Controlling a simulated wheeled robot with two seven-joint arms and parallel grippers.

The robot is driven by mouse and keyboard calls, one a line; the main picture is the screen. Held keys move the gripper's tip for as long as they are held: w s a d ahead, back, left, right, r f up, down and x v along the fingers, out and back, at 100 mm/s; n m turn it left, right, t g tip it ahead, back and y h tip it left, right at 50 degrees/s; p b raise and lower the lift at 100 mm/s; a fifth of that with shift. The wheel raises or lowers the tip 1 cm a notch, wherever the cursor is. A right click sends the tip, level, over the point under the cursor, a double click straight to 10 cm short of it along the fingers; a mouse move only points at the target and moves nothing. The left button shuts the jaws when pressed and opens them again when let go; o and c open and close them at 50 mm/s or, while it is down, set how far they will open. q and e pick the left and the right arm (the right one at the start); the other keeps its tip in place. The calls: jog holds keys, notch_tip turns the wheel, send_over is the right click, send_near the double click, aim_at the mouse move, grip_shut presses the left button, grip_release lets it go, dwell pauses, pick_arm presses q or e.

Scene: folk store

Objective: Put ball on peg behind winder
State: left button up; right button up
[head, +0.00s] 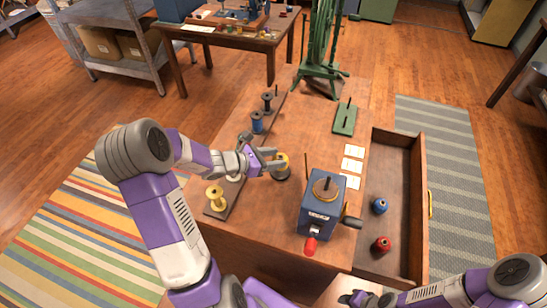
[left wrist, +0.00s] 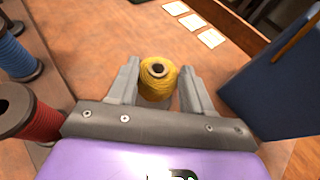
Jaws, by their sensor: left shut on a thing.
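My left gripper (head: 276,164) is shut on a yellow yarn ball (head: 283,172), above the table left of the winder. In the left wrist view the ball (left wrist: 158,88) sits between both fingers, its core hole facing up. The blue winder (head: 313,215) stands near the table's front, with a wooden disc on top, a dark crank and a red knob. A thin brown peg (head: 307,160) rises behind the winder, right of the held ball. My right gripper (head: 357,298) is low at the bottom edge; its fingers are too unclear to read.
A rail of spools runs along the table's left, with a yellow spool (head: 215,196) and a blue spool (head: 257,122). A green peg stand (head: 344,120) and white cards (head: 353,151) lie further right. An open drawer (head: 391,151) holds blue and red balls.

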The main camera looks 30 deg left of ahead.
pick_arm(q)
jog(key=shift+f+b, duration=0.6)
jog(key=shift+f, duration=0.2)
jog(key=o, duration=1.2)
jog(key=shift+s, duration=0.15)
jog(key=p+v, duration=0.2)
jog(key=v, duration=0.5)
jog(key=shift+r, duration=0.25)
